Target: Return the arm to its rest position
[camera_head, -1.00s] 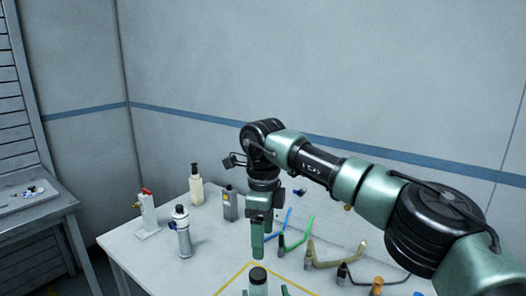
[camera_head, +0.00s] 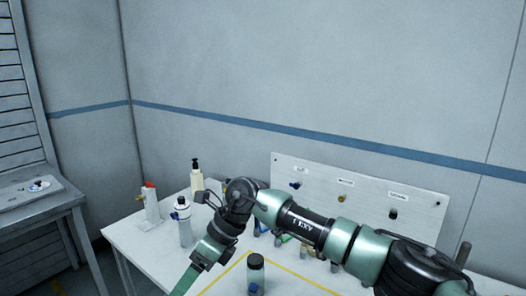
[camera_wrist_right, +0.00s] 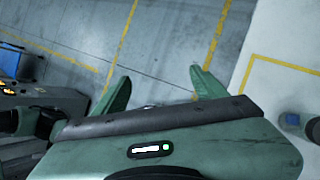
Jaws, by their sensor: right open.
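My right arm reaches in from the right in the head view and bends down over the table. Its gripper (camera_head: 184,284) hangs at the table's front left, low in the picture. In the right wrist view the two green fingers of the gripper (camera_wrist_right: 160,82) stand apart with nothing between them, above the grey floor. My left gripper is not in view.
The white table (camera_head: 140,246) holds a dark-capped jar (camera_head: 256,274), a silver bottle (camera_head: 184,222), a pump bottle (camera_head: 197,178) and a red-topped dispenser (camera_head: 150,203). A labelled panel (camera_head: 318,186) stands behind my arm. Bare floor (camera_wrist_right: 170,40) lies below the gripper.

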